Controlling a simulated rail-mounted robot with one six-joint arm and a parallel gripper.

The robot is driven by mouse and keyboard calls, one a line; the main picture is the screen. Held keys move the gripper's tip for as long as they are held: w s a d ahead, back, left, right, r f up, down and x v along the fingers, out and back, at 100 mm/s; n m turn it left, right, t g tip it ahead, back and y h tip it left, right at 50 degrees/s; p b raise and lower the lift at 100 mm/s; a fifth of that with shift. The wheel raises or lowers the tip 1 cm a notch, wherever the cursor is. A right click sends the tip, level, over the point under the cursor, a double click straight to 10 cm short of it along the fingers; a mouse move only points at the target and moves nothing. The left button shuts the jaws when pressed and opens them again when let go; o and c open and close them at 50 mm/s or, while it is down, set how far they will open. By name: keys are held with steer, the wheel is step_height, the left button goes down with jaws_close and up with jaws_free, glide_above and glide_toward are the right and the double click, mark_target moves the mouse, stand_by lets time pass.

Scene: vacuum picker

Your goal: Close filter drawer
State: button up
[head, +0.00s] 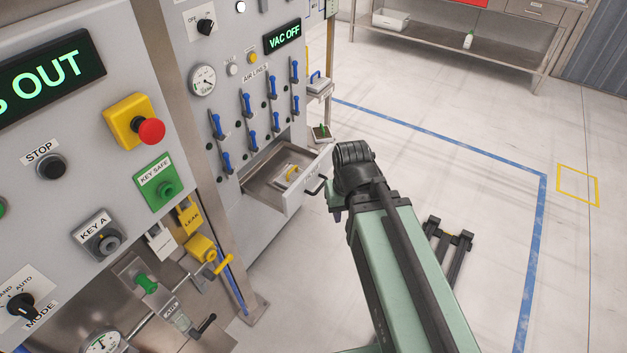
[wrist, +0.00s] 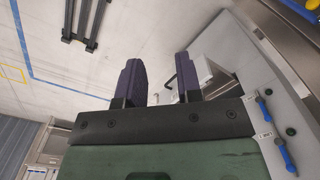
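The filter drawer (head: 294,201) is pulled out of the grey cabinet in the head view, with a black bar handle (head: 316,186) on its front. A filter with a yellow handle (head: 291,174) lies inside it. In the wrist view, part of the pale drawer (wrist: 213,48) shows to the right, partly hidden by a finger. My gripper (wrist: 157,75) has its two dark fingers spread apart with nothing held between them. A dark bar, apparently the drawer handle, shows just left of the right finger. In the head view my arm's end is right of the drawer and hides most of the gripper.
The cabinet panel carries several blue air-line levers (head: 248,105) above the drawer. A red stop button (head: 151,131) and other controls are at left. Open floor lies to the right.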

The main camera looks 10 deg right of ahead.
steer(key=shift+m+y, duration=0.6)
steer(key=d+f+b, duration=0.1)
steer(key=f+b, duration=0.4)
steer(key=w+d+f+b, duration=0.1)
steer(key=f+b, duration=0.5)
steer(key=d+f+b, duration=0.1)
steer(key=f+b, duration=0.5)
steer(key=shift+w+f, duration=0.25)
steer(key=shift+w, duration=0.1)
jaws_close()
steer(key=m+t+y+b, duration=0.7)
steer(key=t+y+b, duration=0.5)
steer(key=b, duration=1.1)
glide_toward(292, 192)
steer(key=x, duration=0.7)
steer(key=shift+w+a, duration=0.1)
steer(key=shift+a, duration=0.2)
